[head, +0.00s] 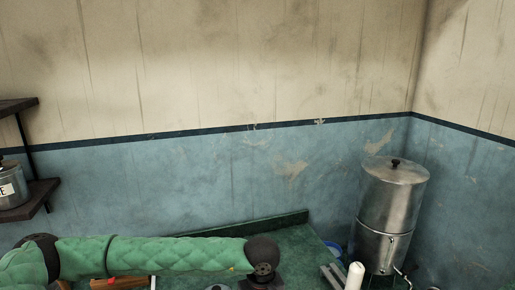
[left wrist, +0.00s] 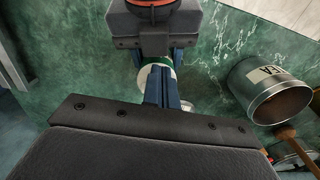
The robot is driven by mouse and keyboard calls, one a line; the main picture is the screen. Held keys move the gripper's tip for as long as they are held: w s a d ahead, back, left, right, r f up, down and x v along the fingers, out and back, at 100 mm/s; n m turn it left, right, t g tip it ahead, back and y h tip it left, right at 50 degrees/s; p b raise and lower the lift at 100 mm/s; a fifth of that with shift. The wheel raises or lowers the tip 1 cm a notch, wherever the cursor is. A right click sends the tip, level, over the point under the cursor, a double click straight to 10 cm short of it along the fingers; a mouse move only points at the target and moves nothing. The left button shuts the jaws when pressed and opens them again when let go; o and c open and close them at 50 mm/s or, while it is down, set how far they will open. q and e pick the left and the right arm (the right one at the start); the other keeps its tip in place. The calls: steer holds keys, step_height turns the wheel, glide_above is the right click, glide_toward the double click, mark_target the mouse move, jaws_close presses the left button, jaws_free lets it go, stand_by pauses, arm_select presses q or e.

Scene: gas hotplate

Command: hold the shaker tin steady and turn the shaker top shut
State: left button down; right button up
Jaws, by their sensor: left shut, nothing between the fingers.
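My left gripper (left wrist: 163,72) is shut and empty in the left wrist view, its blue fingers pressed together. Beyond its fingertips is a round white and green thing (left wrist: 155,61), partly covered by the fingers; I cannot tell whether it is the shaker tin or its top. A second dark gripper (left wrist: 149,58), which seems to be my right one, faces it from the top of that view with blue fingers wide apart. I cannot tell whether it touches the round thing. In the head view the green left arm crosses the bottom, and the shaker is not identifiable.
A tea tin (left wrist: 275,98) and a wooden handle (left wrist: 287,137) are on the right of the wrist view. In the head view a tall metal urn (head: 391,205) stands in the corner, with a blue bowl (head: 333,247) and white cylinder (head: 355,276) nearby. A shelf (head: 40,195) is at left.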

arm_select(q)
steer(key=shift+a, duration=0.3)
steer(key=shift+s, duration=0.2)
stand_by(0.3)
steer(key=shift+s, duration=0.25)
step_height(320, 180, up, 6)
stand_by(0.6)
steer(key=shift+d, duration=0.1)
step_height(320, 180, down, 6)
steer(key=d, duration=0.1)
steer(key=shift+d, duration=0.2)
stand_by(0.8)
